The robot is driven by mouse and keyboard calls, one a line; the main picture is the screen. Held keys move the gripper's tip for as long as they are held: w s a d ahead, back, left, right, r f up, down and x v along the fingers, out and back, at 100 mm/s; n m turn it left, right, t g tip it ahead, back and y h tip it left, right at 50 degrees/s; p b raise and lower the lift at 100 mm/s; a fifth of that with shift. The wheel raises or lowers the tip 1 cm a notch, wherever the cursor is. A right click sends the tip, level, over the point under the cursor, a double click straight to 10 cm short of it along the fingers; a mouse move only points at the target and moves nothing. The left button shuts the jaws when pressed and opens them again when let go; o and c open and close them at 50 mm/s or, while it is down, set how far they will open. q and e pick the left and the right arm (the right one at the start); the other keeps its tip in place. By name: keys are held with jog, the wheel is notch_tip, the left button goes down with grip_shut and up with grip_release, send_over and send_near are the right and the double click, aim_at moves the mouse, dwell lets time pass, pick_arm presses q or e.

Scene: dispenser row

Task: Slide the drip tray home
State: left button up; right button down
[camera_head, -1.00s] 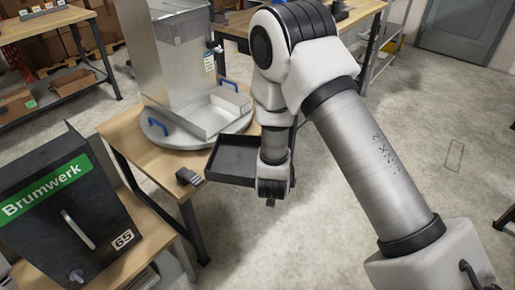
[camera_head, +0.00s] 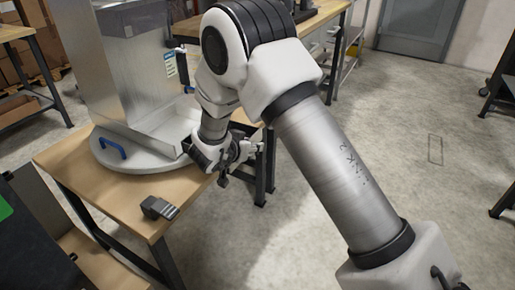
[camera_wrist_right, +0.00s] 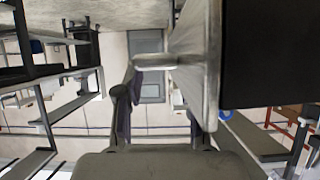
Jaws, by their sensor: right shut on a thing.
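My right gripper (camera_head: 226,172) is low at the front right of the dispenser (camera_head: 135,70), beside its pale base. In the right wrist view my right gripper (camera_wrist_right: 165,115) has its fingers around a light bar that meets a grey panel. The dark body beside that panel looks like the drip tray (camera_wrist_right: 268,52). My left gripper is not in view.
The dispenser stands on a round turntable (camera_head: 112,160) with a blue handle (camera_head: 110,147), on a wooden table (camera_head: 60,160). A small dark block (camera_head: 158,208) lies near the table's front edge. Open floor (camera_head: 400,150) is to the right.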

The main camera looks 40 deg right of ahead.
jog(key=w, duration=0.1)
jog(key=w+a, duration=0.1)
jog(key=w, duration=0.2)
jog(key=shift+a, duration=0.3)
jog(key=w+p, duration=0.1)
jog(key=w+a, duration=0.1)
jog(key=shift+w+a+r+p, duration=0.1)
jog(key=shift+w+p, duration=0.3)
jog(key=shift+w+a+p, duration=0.25)
jog(key=shift+w+p, duration=0.1)
jog(key=shift+w, duration=0.2)
jog(key=shift+w+a+p, duration=0.2)
jog(key=shift+w+p, duration=0.15)
jog(key=shift+w, duration=0.2)
jog(key=shift+w+a+f+p, duration=0.2)
jog(key=shift+w+a+p, duration=0.15)
jog(key=shift+w, duration=0.4)
jog(key=shift+w+a+f+p, duration=0.2)
jog(key=shift+w+a, duration=0.1)
jog(key=shift+w, duration=0.4)
jog(key=shift+f+p, duration=0.15)
jog(key=shift+p, duration=0.15)
jog(key=shift+w, duration=0.1)
